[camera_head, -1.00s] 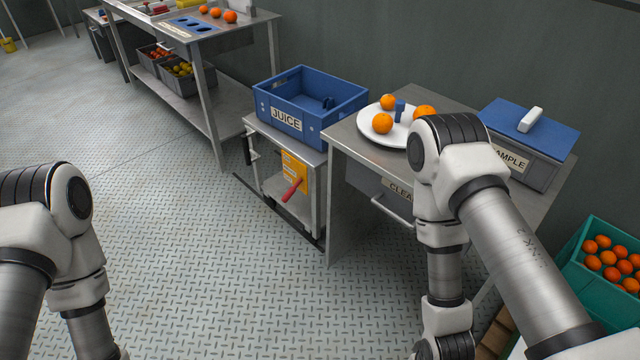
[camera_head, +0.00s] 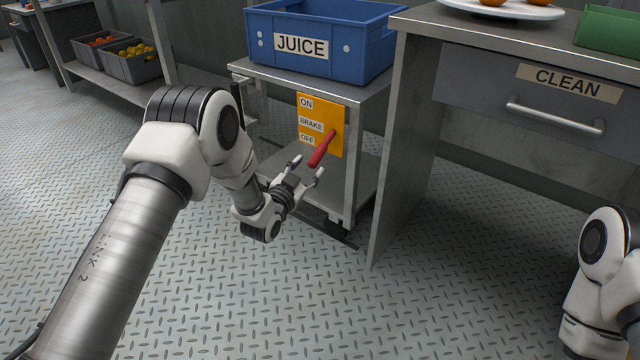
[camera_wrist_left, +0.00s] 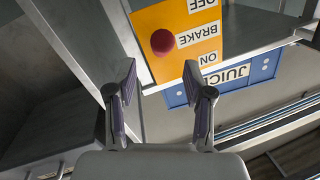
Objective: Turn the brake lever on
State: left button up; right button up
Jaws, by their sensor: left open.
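The red brake lever (camera_head: 322,149) sticks out from a yellow panel (camera_head: 337,115) marked ON at the top, BRAKE in the middle and OFF at the bottom. My left gripper (camera_head: 306,173) is open and empty, just below and beside the lever's end. In the left wrist view the picture is upside down; the lever's round red end (camera_wrist_left: 163,42) shows beyond and between the two open fingers (camera_wrist_left: 160,75). My right gripper is out of view; only part of my right arm shows at the right edge.
The panel is on a metal cart (camera_head: 355,98) carrying a blue JUICE crate (camera_head: 318,62). A metal table with a CLEAN drawer (camera_head: 535,95) stands close at the right. Grey crates (camera_head: 132,62) sit on a shelf at the far left. The floor in front is clear.

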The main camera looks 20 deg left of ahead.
aim_at(317, 155)
pick_arm(q)
jog(key=w+b, duration=0.1)
jog(key=w, duration=0.1)
jog(key=w+b, duration=0.1)
jog(key=w, duration=0.2)
jog(key=w+d+b, duration=0.1)
jog(key=w, duration=0.1)
jog(key=shift+w+r+b, duration=0.15)
jog(key=shift+w+b, duration=0.2)
jog(key=shift+r, duration=0.1)
grip_shut()
